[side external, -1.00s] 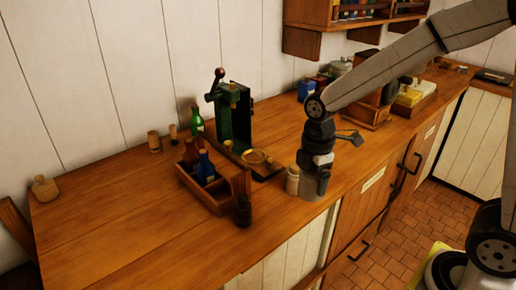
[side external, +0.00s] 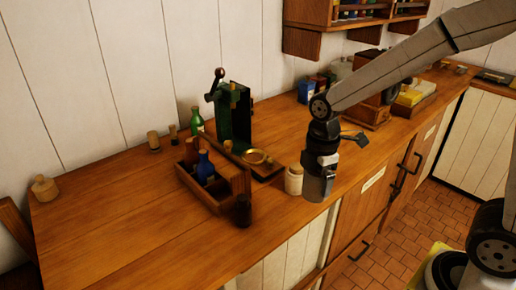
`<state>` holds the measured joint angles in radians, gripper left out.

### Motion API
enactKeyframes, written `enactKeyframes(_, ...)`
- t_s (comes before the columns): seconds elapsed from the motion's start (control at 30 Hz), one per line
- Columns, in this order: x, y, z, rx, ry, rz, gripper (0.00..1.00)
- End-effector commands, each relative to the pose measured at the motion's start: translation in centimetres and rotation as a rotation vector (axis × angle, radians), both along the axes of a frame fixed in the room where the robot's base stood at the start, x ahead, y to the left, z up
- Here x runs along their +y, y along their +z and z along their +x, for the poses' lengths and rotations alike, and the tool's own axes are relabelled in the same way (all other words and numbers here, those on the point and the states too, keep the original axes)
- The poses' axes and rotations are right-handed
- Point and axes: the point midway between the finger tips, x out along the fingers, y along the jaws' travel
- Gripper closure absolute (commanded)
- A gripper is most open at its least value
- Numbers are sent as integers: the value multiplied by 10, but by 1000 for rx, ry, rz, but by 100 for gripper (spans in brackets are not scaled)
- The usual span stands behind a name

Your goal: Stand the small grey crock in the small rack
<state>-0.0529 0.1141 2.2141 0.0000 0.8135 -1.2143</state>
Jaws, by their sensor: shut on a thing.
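My gripper (side external: 323,172) points down at the front edge of the counter, right of the middle. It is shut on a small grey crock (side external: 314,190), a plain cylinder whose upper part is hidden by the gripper. I cannot tell whether the crock's base touches the counter. A small wooden rack (side external: 205,199) stands to the left, with a tall end board on its right side. It holds a blue bottle (side external: 206,168) and a dark red-brown bottle (side external: 192,152). The inside of its right end is partly hidden.
A cream corked jar (side external: 294,181) stands just left of the crock. A dark bottle (side external: 243,211) stands at the rack's front right corner. A green press (side external: 234,115), a tray with a brass ring (side external: 257,158) and a green bottle (side external: 197,121) stand behind. The counter's left is mostly free.

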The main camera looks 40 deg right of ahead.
Motion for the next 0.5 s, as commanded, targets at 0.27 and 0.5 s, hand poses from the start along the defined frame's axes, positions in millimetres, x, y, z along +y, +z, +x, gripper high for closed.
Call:
enactKeyframes(0.27, -2, -6, 7, 0, -127, 0, 100)
enactKeyframes(0.5, -5, -19, 20, 0, -364, 0, 100)
